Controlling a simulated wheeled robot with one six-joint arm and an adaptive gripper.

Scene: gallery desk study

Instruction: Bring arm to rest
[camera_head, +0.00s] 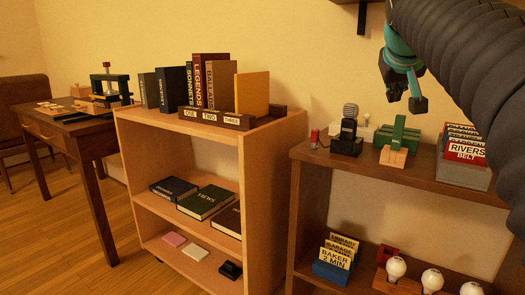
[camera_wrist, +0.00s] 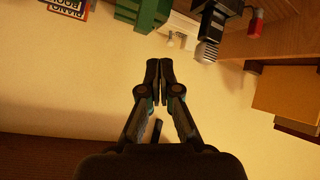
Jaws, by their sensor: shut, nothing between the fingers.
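My gripper (camera_head: 407,102) hangs in the upper right of the head view, above the right-hand shelf unit, at the end of my dark ribbed arm. In the wrist view my gripper (camera_wrist: 159,68) has its two fingers together, with nothing between them. It touches no object. Part of the gripper is hidden behind the arm in the head view.
The right shelf (camera_head: 325,155) holds a microphone (camera_head: 348,130), a green item (camera_head: 400,132) and a box of cards (camera_head: 463,160). Bulbs (camera_head: 432,280) stand below. The middle bookcase (camera_head: 275,130) holds upright books (camera_head: 197,85). A desk (camera_head: 75,130) and chair (camera_head: 22,100) stand left; floor shows in front.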

